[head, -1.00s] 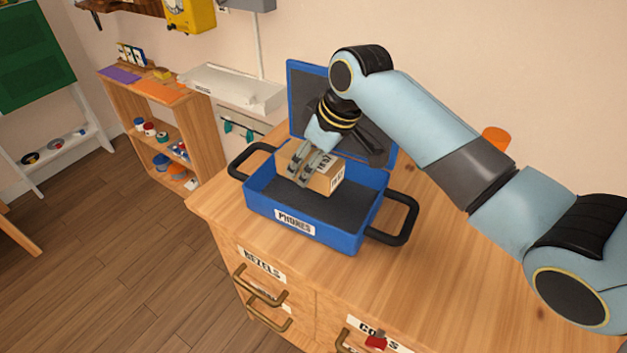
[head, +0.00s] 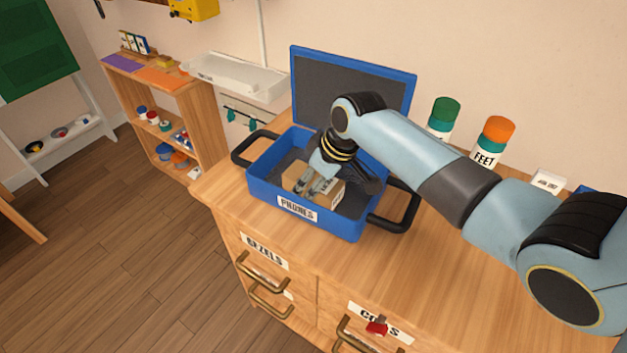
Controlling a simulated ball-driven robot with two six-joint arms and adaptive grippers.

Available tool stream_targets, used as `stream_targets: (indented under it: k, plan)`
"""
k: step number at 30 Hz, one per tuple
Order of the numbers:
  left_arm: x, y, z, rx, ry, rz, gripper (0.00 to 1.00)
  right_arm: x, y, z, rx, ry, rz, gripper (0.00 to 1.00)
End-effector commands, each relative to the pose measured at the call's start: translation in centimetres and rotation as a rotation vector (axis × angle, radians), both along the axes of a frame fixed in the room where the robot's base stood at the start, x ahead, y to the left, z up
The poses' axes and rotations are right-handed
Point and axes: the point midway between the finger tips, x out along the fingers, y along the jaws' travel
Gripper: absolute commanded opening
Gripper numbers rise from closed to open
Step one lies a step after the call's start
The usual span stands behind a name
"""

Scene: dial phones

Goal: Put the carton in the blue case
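The blue case (head: 262,193) stands open on the wooden cabinet top, its lid raised at the back and a "PHONES" label on its front. The cardboard carton (head: 331,194) is inside the case, low between its walls. My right gripper (head: 306,186) reaches down into the case with its fingers at the carton. The fingers lie against the carton, but whether they still grip it is hard to see. The carton's underside and its contact with the case floor are hidden. My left gripper is not in view.
Green-capped (head: 442,118) and orange-capped (head: 493,143) jars stand behind my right arm. Black handles stick out at both ends of the case. Drawers labelled "BEZELS" (head: 264,251) are below. The cabinet top (head: 300,240) in front of the case is clear.

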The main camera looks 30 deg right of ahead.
Motion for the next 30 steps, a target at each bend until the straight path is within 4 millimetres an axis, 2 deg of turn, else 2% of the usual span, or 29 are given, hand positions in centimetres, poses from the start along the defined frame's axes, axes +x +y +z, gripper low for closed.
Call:
stream_targets:
  k: [4, 9, 13, 24, 30]
  plan:
    - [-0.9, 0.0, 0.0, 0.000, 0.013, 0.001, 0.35, 0.0, 0.0, 0.0, 0.000, 0.000, 0.000, 0.65]
    - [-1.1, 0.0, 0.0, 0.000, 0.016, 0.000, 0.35, 0.0, 0.0, 0.2, 0.000, -0.001, 0.000, 0.65]
    - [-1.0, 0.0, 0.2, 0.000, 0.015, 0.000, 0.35, -0.3, -0.2, 1.2, 0.000, -0.002, 0.001, 0.65]
    - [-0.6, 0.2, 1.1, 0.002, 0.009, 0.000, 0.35, -3.1, -1.4, 8.5, -0.003, -0.003, 0.002, 0.65]
    - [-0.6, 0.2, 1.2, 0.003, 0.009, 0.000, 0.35, -4.0, -1.7, 10.9, 0.000, -0.002, 0.001, 0.65]
